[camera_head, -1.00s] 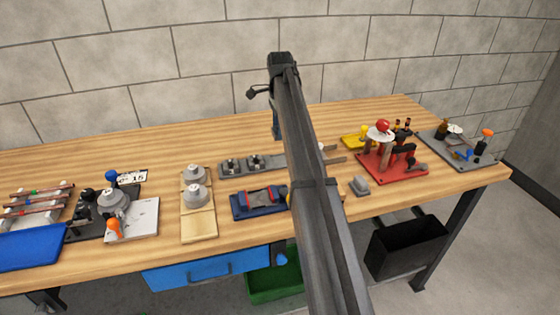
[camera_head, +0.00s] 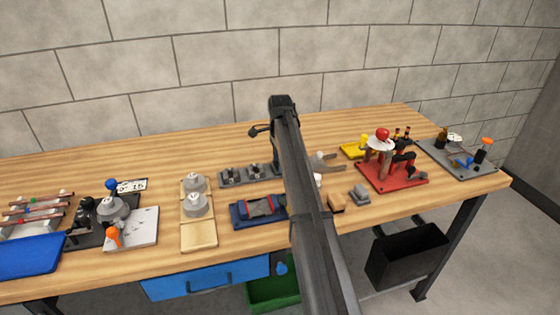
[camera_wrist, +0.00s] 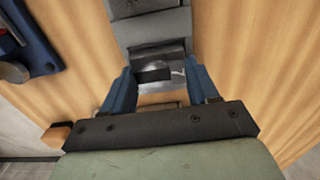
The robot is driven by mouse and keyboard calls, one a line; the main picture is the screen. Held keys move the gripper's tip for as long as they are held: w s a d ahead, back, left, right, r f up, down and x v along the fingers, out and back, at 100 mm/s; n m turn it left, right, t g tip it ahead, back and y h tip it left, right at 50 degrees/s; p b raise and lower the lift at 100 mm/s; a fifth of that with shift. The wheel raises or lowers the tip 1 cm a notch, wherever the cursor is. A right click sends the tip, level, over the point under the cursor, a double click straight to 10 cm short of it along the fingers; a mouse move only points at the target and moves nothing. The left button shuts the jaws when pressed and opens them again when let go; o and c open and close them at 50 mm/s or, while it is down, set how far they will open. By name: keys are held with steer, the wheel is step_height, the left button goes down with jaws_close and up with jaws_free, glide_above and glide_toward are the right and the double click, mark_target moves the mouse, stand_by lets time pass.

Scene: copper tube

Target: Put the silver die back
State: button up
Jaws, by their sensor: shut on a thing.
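My gripper (camera_wrist: 160,76) has blue fingers and is shut on the silver die (camera_wrist: 165,66), a shiny metal block with a dark recess. The die is over or at the grey rack (camera_wrist: 150,28), which runs away from the fingers in the wrist view. I cannot tell whether the die touches the rack. In the head view the grey rack (camera_head: 262,180) lies at the middle of the bench with two dies (camera_head: 240,173) standing on it. There my arm hides the fingertips and the held die.
A blue-based vise (camera_head: 258,209) lies in front of the rack. A wooden tray (camera_head: 199,237) with round grey pieces stands left.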

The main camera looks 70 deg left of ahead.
steer(key=shift+f, duration=0.1)
steer(key=o, duration=1.4)
steer(key=shift+o, duration=0.2)
step_height(320, 180, up, 12)
